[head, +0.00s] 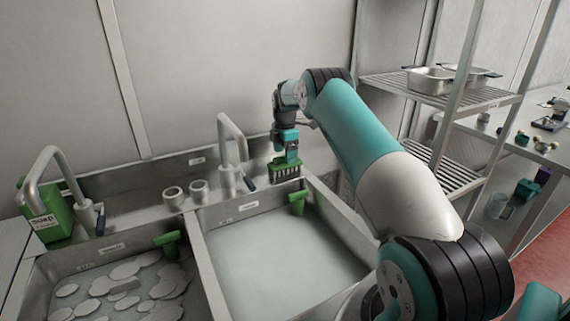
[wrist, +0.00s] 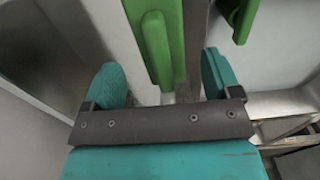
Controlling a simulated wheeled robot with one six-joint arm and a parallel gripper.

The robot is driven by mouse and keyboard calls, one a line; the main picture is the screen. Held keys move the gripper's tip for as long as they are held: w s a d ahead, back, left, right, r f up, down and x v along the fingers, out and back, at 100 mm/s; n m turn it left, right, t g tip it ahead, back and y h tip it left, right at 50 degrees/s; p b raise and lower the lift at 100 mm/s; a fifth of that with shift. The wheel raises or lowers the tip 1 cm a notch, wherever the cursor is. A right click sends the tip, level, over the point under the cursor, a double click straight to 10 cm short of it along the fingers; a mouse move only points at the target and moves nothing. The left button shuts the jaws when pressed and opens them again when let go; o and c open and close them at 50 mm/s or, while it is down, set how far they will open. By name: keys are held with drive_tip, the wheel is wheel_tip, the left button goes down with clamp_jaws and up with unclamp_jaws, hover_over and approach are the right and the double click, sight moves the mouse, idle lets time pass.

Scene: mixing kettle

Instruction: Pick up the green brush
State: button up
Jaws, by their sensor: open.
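The green brush (head: 284,166) is at the back ledge of the sinks, near the right basin's back right corner, with dark bristles pointing down. My gripper (head: 288,155) is right above it, pointing down. In the wrist view the brush's green body (wrist: 155,45) runs between the two fingers of my gripper (wrist: 160,76). The fingers are apart, with a gap visible on each side of the green body. Whether either finger touches it, and how the brush is supported, cannot be told.
A faucet (head: 232,150) stands just left of my gripper. A metal shelf rack (head: 440,95) stands to the right.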

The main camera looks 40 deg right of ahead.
drive_tip(key=shift+s+f+p, duration=0.1)
drive_tip(key=shift+f+p, duration=0.35)
drive_tip(key=shift+f, duration=1.3)
drive_tip(key=shift+c, duration=0.2)
drive_tip(key=c, duration=1)
drive_tip(key=shift+r, duration=0.15)
wheel_tip(320, 180, up, 20)
drive_tip(key=shift+f+b, duration=0.1)
drive_tip(key=shift+b, duration=1)
